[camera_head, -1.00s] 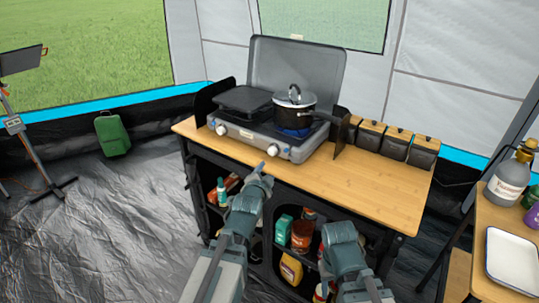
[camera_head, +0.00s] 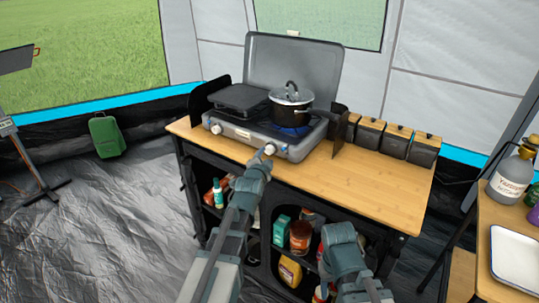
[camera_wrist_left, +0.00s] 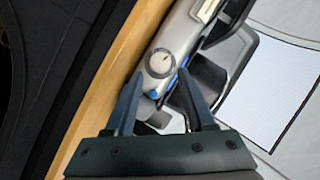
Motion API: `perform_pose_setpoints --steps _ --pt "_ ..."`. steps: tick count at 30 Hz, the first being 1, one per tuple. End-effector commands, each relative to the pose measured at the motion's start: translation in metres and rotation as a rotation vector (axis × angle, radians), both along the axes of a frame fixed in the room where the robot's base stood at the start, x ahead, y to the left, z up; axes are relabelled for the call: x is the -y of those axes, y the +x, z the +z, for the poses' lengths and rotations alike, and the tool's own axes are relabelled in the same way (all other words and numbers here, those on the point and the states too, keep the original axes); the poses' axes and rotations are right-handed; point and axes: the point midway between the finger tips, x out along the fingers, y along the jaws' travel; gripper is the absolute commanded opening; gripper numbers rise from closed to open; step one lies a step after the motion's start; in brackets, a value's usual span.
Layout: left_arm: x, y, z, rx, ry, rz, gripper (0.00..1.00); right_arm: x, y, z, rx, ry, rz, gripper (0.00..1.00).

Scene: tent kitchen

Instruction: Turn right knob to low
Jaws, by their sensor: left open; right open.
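The camp stove (camera_head: 240,136) stands on the wooden counter, with its left knob (camera_head: 216,128) and right knob (camera_head: 270,147) on the front panel. My left gripper (camera_head: 267,154) is at the right knob and partly covers it. In the left wrist view, a round knob (camera_wrist_left: 160,62) with a dark pointer sits just beyond and between the open fingertips of the left gripper (camera_wrist_left: 160,77); I see no firm contact. A lidded pot (camera_head: 291,105) stands on the right burner, with a blue glow under it. My right gripper (camera_head: 340,236) is low before the shelves, its fingers hard to make out.
Several dark canisters (camera_head: 396,141) with wooden lids line the counter's back right. Wind screens flank the stove. The counter's front right (camera_head: 345,180) is clear. Shelves below hold bottles and jars. A side table with a white tray (camera_head: 514,255) stands at right.

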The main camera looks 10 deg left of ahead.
Motion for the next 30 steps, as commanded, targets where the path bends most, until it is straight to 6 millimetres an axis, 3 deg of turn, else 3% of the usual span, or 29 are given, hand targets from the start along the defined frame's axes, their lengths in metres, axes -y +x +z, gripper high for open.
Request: perform_pose_setpoints --steps 1,6,17,27,30 --pt "-0.002 0.013 -0.005 -0.001 -0.001 0.001 0.55 0.000 0.000 -0.005 0.000 0.000 0.000 0.50" --pt "-0.006 0.033 -0.010 -0.001 -0.001 0.001 0.55 0.000 0.000 -0.010 0.000 0.000 0.000 0.50" --pt "-0.007 0.039 -0.011 0.000 -0.001 0.000 0.55 0.000 0.000 -0.011 0.000 0.000 0.000 0.50" --pt "-0.007 0.038 -0.011 0.000 -0.001 0.000 0.00 0.000 0.000 -0.011 0.000 0.000 0.000 0.50" --pt "-0.007 0.039 -0.011 0.000 -0.001 0.000 0.00 0.000 0.000 -0.011 0.000 0.000 0.000 0.50"
